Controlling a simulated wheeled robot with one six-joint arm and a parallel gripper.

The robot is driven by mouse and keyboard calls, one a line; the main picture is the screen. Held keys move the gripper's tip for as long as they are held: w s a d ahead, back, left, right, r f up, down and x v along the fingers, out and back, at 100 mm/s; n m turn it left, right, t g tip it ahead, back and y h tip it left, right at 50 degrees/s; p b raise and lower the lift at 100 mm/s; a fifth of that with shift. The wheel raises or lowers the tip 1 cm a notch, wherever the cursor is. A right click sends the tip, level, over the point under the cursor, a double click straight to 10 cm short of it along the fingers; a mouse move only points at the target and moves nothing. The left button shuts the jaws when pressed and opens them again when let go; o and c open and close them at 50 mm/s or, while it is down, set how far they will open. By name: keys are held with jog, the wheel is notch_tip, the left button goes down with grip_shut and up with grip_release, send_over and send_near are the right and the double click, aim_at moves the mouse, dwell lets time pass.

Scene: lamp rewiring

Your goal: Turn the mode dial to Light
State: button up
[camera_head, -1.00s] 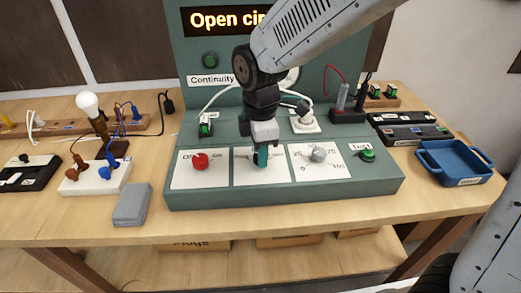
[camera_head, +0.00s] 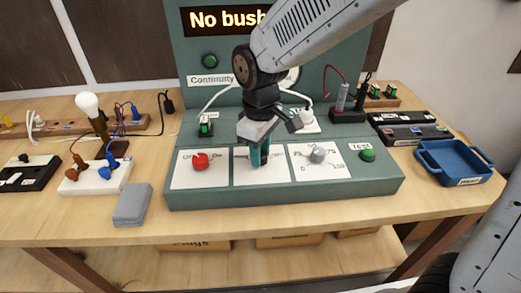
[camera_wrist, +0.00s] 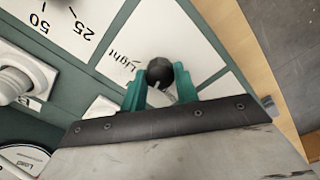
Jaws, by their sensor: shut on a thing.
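The mode dial (camera_wrist: 160,72) is a dark round knob on a white panel in the wrist view. The word Light is printed on that panel beside it. My gripper (camera_wrist: 160,92) has its teal fingers on both sides of the knob and is shut on it. In the head view my gripper (camera_head: 259,158) stands over the middle white panel (camera_head: 245,178) of the green console and hides the dial. The dial's pointer direction is hard to read.
On the console (camera_head: 290,198), a red knob (camera_head: 200,161) is to the left, and a grey knob (camera_head: 318,154) and green button (camera_head: 367,155) to the right. A blue tray (camera_head: 455,160) stands at the right.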

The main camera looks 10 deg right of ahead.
jog(key=m, duration=0.4)
jog(key=shift+w+m, duration=0.1)
jog(key=shift+m, duration=0.2)
jog(key=m, duration=0.3)
jog(key=shift+m, duration=0.3)
jog(key=m, duration=0.3)
jog(key=shift+m, duration=0.3)
jog(key=shift+r+m, duration=0.1)
jog(key=shift+m, duration=1.7)
jog(key=o, duration=1)
